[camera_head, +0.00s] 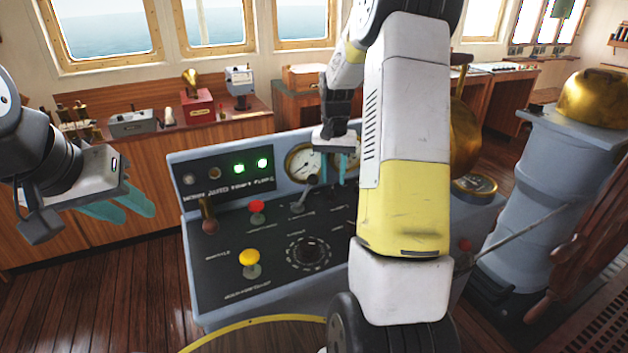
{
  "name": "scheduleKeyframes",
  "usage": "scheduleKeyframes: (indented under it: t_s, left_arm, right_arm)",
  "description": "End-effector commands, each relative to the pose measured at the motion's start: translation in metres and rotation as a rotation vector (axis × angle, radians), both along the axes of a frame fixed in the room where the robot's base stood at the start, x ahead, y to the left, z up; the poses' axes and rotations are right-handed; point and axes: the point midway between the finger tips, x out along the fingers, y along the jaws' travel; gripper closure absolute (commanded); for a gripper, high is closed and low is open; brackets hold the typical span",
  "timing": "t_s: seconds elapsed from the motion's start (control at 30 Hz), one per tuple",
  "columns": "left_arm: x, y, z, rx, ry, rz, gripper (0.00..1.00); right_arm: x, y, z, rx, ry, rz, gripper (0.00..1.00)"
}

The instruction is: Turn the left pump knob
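A blue-grey control console (185,170) with a black sloping panel stands in front of me. The panel carries a round black dial knob (309,251), a yellow knob (250,258), a red knob (256,207), a brown-handled lever (208,213) and a black lever (311,182). The labels are too small to read, so I cannot tell which is the left pump knob. My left gripper (118,207) is open and empty, left of the console and apart from it. My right gripper (342,166) is open in front of the gauges, near the black lever. My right arm hides the panel's right part.
A wooden counter (160,182) with instruments stands behind. A grey pedestal (550,190) with a brass top stands at the right. Wooden floor (125,290) is clear at the lower left.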

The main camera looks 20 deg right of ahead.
Motion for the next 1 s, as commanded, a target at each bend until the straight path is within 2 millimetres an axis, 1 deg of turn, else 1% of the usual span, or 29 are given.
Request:
scheduleKeyframes:
  t_s: [0.03,0.1,0.2,0.3,0.43,0.63,0.67,0.8,0.83,1.0]
  left_arm:
    - [0.000,0.000,0.000,0.000,0.000,0.000,0.66]
    - [0.000,0.000,0.000,0.000,0.000,0.000,0.66]
    - [0.000,0.000,0.000,0.000,0.000,0.000,0.66]
    - [0.000,0.000,0.000,0.000,0.000,0.000,0.66]
    - [0.000,0.000,0.000,0.000,0.000,0.000,0.66]
    - [0.000,0.000,0.000,0.000,0.000,0.000,0.66]
    - [0.000,0.000,0.000,0.000,0.000,0.000,0.66]
    - [0.000,0.000,0.000,0.000,0.000,0.000,0.66]
    - [0.000,0.000,0.000,0.000,0.000,0.000,0.66]
    - [0.000,0.000,0.000,0.000,0.000,0.000,0.66]
  right_arm:
    - [0.000,0.000,-0.010,0.000,0.003,0.000,0.66]
    - [-0.001,0.000,-0.021,0.000,0.003,0.001,0.66]
    - [0.000,0.000,-0.034,-0.001,0.001,0.002,0.66]
    - [0.000,0.000,-0.042,-0.001,0.001,0.002,0.66]
    - [0.000,0.000,-0.047,0.000,-0.001,0.002,0.66]
    - [0.000,0.000,-0.047,0.000,-0.001,0.002,0.66]
    - [0.000,0.000,-0.047,0.000,-0.001,0.002,0.70]
    - [0.000,0.000,-0.047,0.000,-0.001,0.002,0.98]
    - [0.000,0.000,-0.047,0.000,-0.001,0.002,1.00]
    - [0.000,0.000,-0.047,0.000,-0.001,0.002,1.00]
